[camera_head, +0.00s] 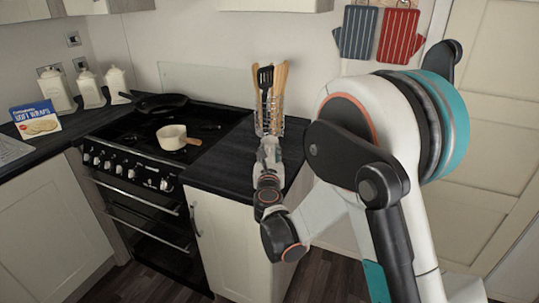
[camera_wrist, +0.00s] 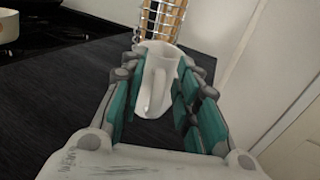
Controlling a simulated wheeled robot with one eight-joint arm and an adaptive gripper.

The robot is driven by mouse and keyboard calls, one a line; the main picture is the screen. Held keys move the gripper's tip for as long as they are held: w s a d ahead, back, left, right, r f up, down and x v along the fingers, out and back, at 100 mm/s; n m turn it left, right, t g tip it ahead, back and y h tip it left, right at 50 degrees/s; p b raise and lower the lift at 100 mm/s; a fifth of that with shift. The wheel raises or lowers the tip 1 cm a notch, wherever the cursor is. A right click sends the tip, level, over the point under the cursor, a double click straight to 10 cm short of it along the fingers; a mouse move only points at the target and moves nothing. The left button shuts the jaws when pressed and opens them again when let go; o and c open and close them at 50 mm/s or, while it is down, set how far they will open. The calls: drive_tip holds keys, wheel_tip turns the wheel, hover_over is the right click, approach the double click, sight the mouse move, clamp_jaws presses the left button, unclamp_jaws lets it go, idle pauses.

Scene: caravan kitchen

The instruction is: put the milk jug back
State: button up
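The white milk jug (camera_wrist: 160,82) shows in the wrist view, its handle facing the wrist camera. It stands between the two fingers of my gripper (camera_wrist: 163,68), over the dark worktop (camera_wrist: 60,100). The fingers are close to the jug's sides; whether both press on it is unclear. Its base appears at or just above the worktop. In the head view my gripper (camera_head: 268,152) is at the right end of the worktop, in front of the wire utensil holder. The jug cannot be clearly told apart there.
The wire utensil holder (camera_head: 268,120) stands just behind the jug, close to the wall. A cream saucepan (camera_head: 174,136) and a dark frying pan (camera_head: 160,103) are on the hob at left. White canisters (camera_head: 88,90) and a wraps packet (camera_head: 36,119) are farther left.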

drive_tip(key=s, duration=0.4)
drive_tip(key=s+p, duration=0.1)
drive_tip(key=s, duration=0.3)
drive_tip(key=s+p, duration=0.1)
drive_tip(key=s, duration=0.3)
drive_tip(key=shift+d+r, duration=0.15)
drive_tip(key=shift+d, duration=0.15)
